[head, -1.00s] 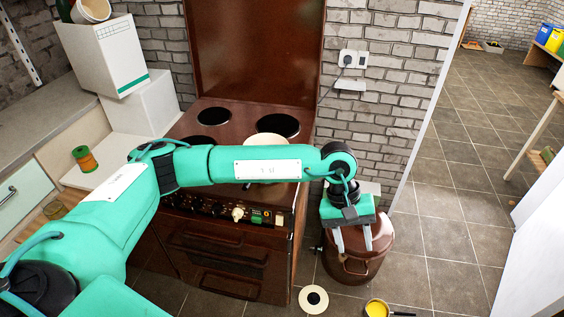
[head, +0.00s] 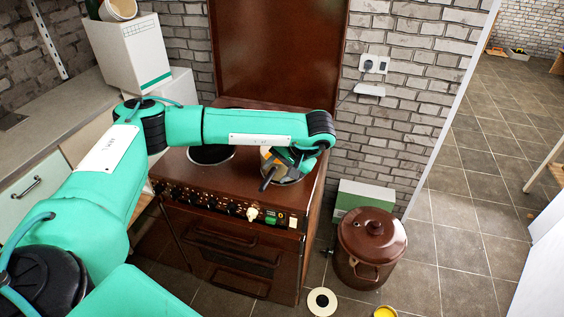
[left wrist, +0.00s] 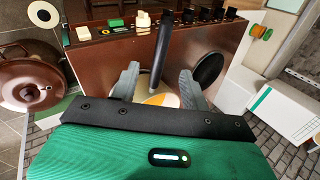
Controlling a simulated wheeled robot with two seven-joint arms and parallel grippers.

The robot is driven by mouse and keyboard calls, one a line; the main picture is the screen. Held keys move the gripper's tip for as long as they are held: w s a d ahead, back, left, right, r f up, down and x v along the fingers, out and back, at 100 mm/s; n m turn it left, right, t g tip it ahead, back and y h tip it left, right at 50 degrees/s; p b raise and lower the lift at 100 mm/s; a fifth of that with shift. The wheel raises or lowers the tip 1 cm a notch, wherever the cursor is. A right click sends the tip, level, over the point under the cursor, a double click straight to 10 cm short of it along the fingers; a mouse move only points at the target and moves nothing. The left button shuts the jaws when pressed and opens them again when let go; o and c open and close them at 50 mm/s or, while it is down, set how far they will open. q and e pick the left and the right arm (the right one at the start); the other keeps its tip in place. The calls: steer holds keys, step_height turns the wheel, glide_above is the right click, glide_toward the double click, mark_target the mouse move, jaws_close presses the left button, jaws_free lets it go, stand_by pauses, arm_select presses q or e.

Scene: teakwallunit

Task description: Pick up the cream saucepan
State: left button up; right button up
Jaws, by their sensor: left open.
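The cream saucepan (head: 287,178) sits on the stove top at the front right, partly hidden by my left gripper (head: 280,162). In the left wrist view, a cream and orange part of the saucepan (left wrist: 160,99) shows low between the fingers. Its dark handle (left wrist: 161,50) reaches away from the pan, toward the stove's front edge. My left gripper (left wrist: 158,72) is open, with one finger on each side of the handle near the pan. A gap shows beside the handle, so it is not clamped. My right gripper is not in view.
The brown stove (head: 230,240) has knobs along its front edge. A brown lidded pot (head: 372,240) stands on the floor to the right, near a cream disc (head: 322,301) and a yellow pan (head: 384,312). A white box (head: 130,55) stands at left.

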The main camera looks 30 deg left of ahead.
mark_target(269, 178)
arm_select(q)
steer(key=shift+a+f, duration=0.35)
steer(key=shift+f, duration=0.2)
steer(key=shift+a+f+p, duration=0.15)
steer(key=shift+f+p, duration=0.05)
steer(key=shift+p, duration=0.15)
steer(key=p+x, duration=0.2)
steer(key=x, duration=0.2)
steer(key=shift+s+f, duration=0.15)
steer(key=shift+f, duration=0.05)
steer(key=shift+a+f, duration=0.15)
steer(key=shift+f, duration=0.05)
jaws_close()
stand_by(0.3)
steer(key=shift+r, duration=0.1)
